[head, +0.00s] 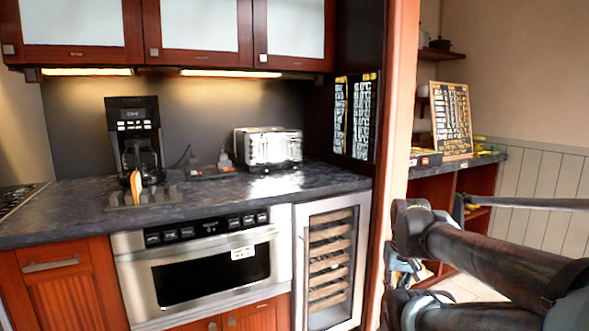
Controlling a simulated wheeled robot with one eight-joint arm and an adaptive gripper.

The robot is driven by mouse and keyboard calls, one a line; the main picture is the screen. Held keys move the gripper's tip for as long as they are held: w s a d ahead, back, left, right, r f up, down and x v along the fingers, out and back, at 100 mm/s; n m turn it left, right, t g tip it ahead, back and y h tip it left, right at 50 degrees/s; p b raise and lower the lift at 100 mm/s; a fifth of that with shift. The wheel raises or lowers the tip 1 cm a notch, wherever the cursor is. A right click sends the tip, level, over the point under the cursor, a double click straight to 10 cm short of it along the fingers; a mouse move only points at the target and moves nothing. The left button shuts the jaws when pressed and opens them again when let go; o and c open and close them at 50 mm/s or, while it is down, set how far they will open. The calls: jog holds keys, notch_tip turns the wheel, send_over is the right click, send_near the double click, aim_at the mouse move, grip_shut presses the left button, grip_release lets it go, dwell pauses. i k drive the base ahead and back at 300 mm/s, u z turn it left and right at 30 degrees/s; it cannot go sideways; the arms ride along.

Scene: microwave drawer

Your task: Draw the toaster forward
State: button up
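The toaster (268,148) is a shiny silver box with a ribbed top. It stands upright on the dark stone counter (235,201), near the back wall and towards the right end. Bare counter lies in front of it. Dark links of my arm fill the lower right, well apart from the toaster. I cannot make out my gripper's fingers in this view. Nothing touches the toaster's front or top.
A black coffee maker (132,125) stands on the counter to the left. A small dark rack (207,170) sits between it and the toaster. Below are a steel microwave drawer (205,262), shut, and a wine cooler (328,262). A wooden post (397,120) rises to the right.

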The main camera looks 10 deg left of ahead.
aim_at(277, 153)
jog(key=k, duration=1.15)
jog(key=u, duration=0.55)
jog(key=i, duration=1)
jog(key=z, duration=0.05)
